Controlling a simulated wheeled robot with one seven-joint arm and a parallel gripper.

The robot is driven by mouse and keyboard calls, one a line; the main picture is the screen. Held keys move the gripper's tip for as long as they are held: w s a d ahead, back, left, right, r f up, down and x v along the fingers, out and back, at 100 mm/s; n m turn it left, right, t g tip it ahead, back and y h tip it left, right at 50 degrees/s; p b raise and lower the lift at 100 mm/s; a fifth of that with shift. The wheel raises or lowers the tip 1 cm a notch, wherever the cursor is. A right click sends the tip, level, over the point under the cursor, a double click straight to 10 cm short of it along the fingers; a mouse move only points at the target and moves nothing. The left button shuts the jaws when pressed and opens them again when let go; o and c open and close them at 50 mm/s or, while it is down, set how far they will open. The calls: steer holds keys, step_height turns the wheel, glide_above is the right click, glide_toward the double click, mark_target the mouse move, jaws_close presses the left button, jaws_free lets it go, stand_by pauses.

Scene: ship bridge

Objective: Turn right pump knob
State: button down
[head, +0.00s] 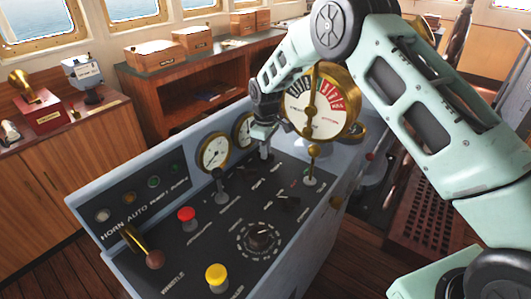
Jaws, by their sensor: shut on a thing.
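The control console (110,235) has a dark sloped panel. My gripper (264,138) points down at the panel's back part, to the right of the two round gauges. It is shut on the right pump knob (265,153), which is mostly hidden by the fingers; its turn angle cannot be told. A similar dark knob on a grey base (220,188) stands to the left, apart from my gripper.
A large brass telegraph dial (322,100) stands close to the right of my gripper.

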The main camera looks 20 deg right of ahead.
steer(key=m+b, duration=0.1)
steer(key=m, duration=0.3)
steer(key=shift+m+b, duration=0.7)
steer(key=shift+m, duration=1.4)
steer(key=c, duration=1.5)
jaws_free()
steer(key=shift+o, duration=0.2)
step_height(320, 180, up, 18)
steer(key=b, duration=0.3)
steer(key=shift+f, duration=0.2)
